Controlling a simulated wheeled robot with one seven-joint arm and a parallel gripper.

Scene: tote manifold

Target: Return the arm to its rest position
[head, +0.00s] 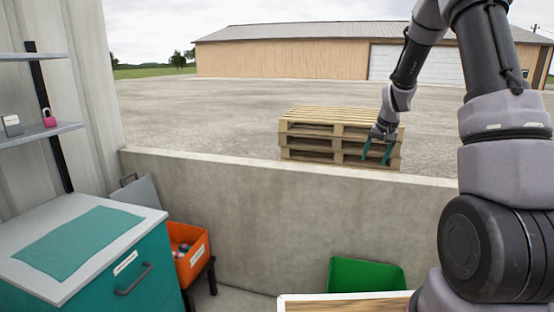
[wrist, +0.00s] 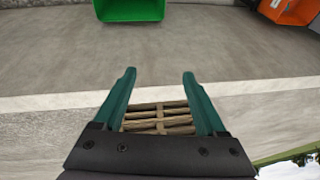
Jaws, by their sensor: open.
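My gripper (head: 377,150) is at the end of my arm at the right of the head view, raised in front of the wooden pallets. Its two green fingers point down and stand apart with nothing between them. In the wrist view the open fingers (wrist: 160,75) show clearly, with the pale top of the low wall and the pallets beyond and below them. The arm is bent, with its forearm hanging down toward the wall. I cannot tell the exact gap between the fingers and the wall.
The low concrete wall (head: 250,200) crosses the view, with stacked pallets (head: 310,130) behind it. A green tote (head: 366,274) and an orange tote (head: 192,262) stand on the near side. A teal cabinet (head: 135,280) with a teal mat (head: 80,240) and shelves (head: 30,138) are at left.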

